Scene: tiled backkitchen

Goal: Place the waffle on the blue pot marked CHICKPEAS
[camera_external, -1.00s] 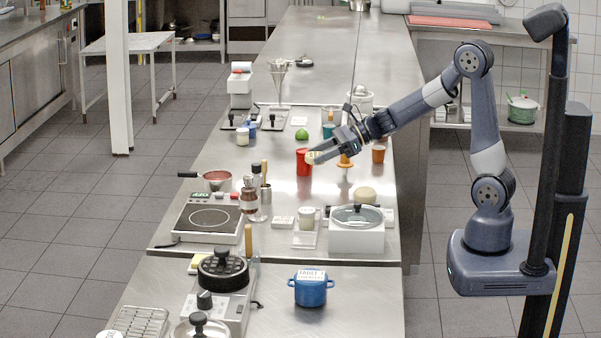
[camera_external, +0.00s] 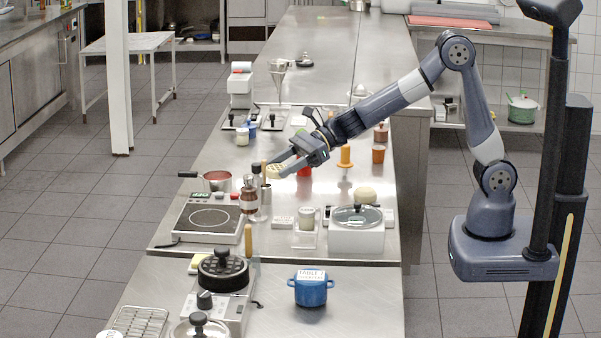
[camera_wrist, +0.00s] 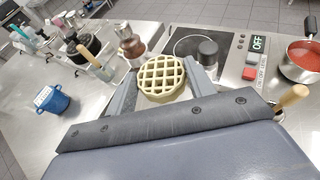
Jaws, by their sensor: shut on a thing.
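The waffle (camera_wrist: 162,75) is round, pale and gridded; in the wrist view it sits between my two fingers. In the external view the waffle (camera_external: 276,170) shows at the tip of my gripper (camera_external: 284,166), held above the middle of the steel table. My gripper (camera_wrist: 163,88) is shut on it. The blue pot (camera_external: 311,290) stands on the front table, with a white label whose lower line is too small to read. The blue pot (camera_wrist: 52,100) also shows at the left of the wrist view, well apart from the waffle.
A dark waffle iron (camera_external: 223,270) stands left of the pot. A white cooker with a glass lid (camera_external: 357,217), a brown bottle (camera_external: 249,196) and a hotplate (camera_external: 209,221) stand behind. The front table right of the pot is clear.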

